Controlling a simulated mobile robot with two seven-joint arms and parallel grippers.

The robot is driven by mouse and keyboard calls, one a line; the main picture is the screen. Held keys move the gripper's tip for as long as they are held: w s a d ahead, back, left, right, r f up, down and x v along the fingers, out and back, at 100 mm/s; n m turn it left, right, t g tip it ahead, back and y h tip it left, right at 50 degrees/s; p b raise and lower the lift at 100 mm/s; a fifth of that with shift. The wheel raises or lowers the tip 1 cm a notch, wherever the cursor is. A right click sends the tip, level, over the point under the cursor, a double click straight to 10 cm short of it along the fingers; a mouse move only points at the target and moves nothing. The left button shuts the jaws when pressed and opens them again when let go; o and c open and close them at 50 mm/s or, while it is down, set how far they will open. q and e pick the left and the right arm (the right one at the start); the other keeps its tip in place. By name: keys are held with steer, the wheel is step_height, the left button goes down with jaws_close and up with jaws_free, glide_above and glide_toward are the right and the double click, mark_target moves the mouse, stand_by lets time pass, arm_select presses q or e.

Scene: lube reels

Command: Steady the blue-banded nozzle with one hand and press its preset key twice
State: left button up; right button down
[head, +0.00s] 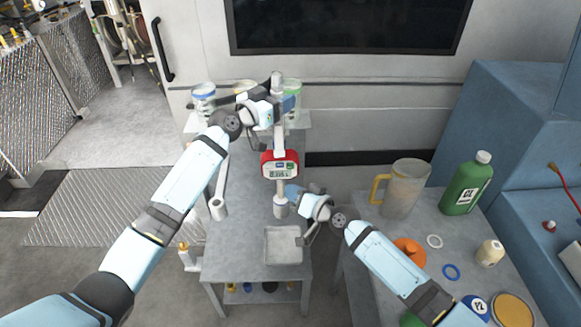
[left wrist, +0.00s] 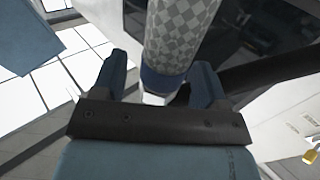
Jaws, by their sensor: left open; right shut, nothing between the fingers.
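The nozzle stands upright at the grey stand, with a red meter housing (head: 279,165) bearing a small display and keys that faces me. In the left wrist view its checkered grey grip (left wrist: 178,40) ends in a blue band (left wrist: 165,84) between my left fingers. My left gripper (head: 284,105) is open, its fingers on either side of the nozzle above the meter; I cannot tell whether they touch it. My right gripper (head: 292,190) is shut and empty, just below and right of the meter, close to the nozzle's lower end. The blue band is hidden in the head view.
Clear containers with blue (head: 203,92) and green (head: 291,88) rims stand behind. A square tray (head: 283,246) sits at the stand's front. The right-hand table holds a jug (head: 403,188), a green bottle (head: 467,183), an orange funnel-like piece (head: 409,252) and rings.

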arm_select(q)
steer(key=v, duration=1.2)
steer(key=s+a+f+n+y+p, duration=0.2)
steer(key=s+f+y, duration=0.1)
steer(key=s+f, duration=0.6)
steer(key=s+a+f+n+y+p, duration=0.1)
steer(key=s+a+f+n+y, duration=0.15)
steer(key=s+f, duration=0.7)
steer(key=s+a+f+g+y+p, duration=0.1)
steer(key=s+a+f+y, duration=0.1)
steer(key=s+f, duration=0.3)
steer(key=s+a+f+n+y+p, duration=0.1)
steer(key=s+a+f, duration=0.3)
steer(key=s, duration=0.9)
steer(key=shift+a+f+g+y, duration=0.3)
steer(key=shift+f+g+y, duration=0.1)
steer(key=shift+f+y, duration=0.25)
arm_select(e)
steer(key=s+d+f+h, duration=0.2)
steer(key=s+d, duration=0.3)
steer(key=s, duration=0.5)
steer(key=s+d+f+n+h, duration=0.1)
steer(key=s+d+f+h, duration=0.2)
steer(key=s+d, duration=0.3)
steer(key=s+d+f+h, duration=0.3)
steer(key=s+d, duration=0.2)
steer(key=s, duration=1.1)
steer(key=shift+d+g, duration=0.15)
steer(key=shift+g, duration=0.15)
